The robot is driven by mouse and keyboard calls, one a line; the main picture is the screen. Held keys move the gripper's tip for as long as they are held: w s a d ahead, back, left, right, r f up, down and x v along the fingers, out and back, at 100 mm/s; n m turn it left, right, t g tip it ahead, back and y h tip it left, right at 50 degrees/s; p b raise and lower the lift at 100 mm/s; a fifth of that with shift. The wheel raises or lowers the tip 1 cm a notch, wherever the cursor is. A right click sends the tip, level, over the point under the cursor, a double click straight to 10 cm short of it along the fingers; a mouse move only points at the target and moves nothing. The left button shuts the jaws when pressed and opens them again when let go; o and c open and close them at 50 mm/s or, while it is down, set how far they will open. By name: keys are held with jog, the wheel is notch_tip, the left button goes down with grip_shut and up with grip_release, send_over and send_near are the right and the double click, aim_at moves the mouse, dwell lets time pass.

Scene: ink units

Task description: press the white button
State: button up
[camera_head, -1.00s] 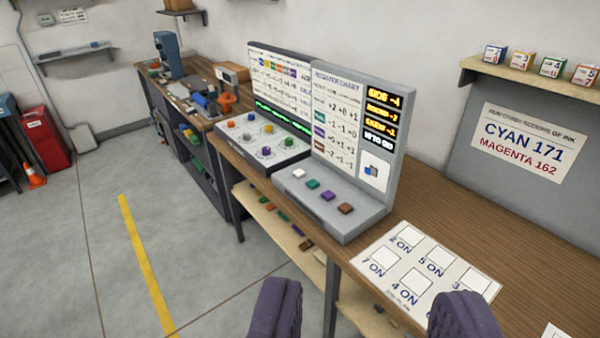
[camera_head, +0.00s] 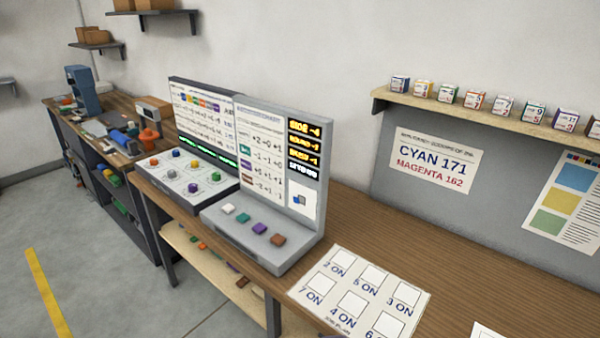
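The white button (camera_head: 228,209) is the leftmost in a row on the sloped grey base of the register chart console (camera_head: 262,248). A green button (camera_head: 243,217), a purple button (camera_head: 259,228) and a brown button (camera_head: 278,240) sit to its right. The console's upright panel carries a chart, a dark display with yellow and white lines, and a small picture. My gripper is out of the picture, and nothing covers the white button.
A second console (camera_head: 180,182) with several coloured knobs stands directly left. A white card with printed squares (camera_head: 362,294) lies to the right on the wooden bench (camera_head: 400,240). A shelf (camera_head: 480,112) holds several small boxes above a grey board.

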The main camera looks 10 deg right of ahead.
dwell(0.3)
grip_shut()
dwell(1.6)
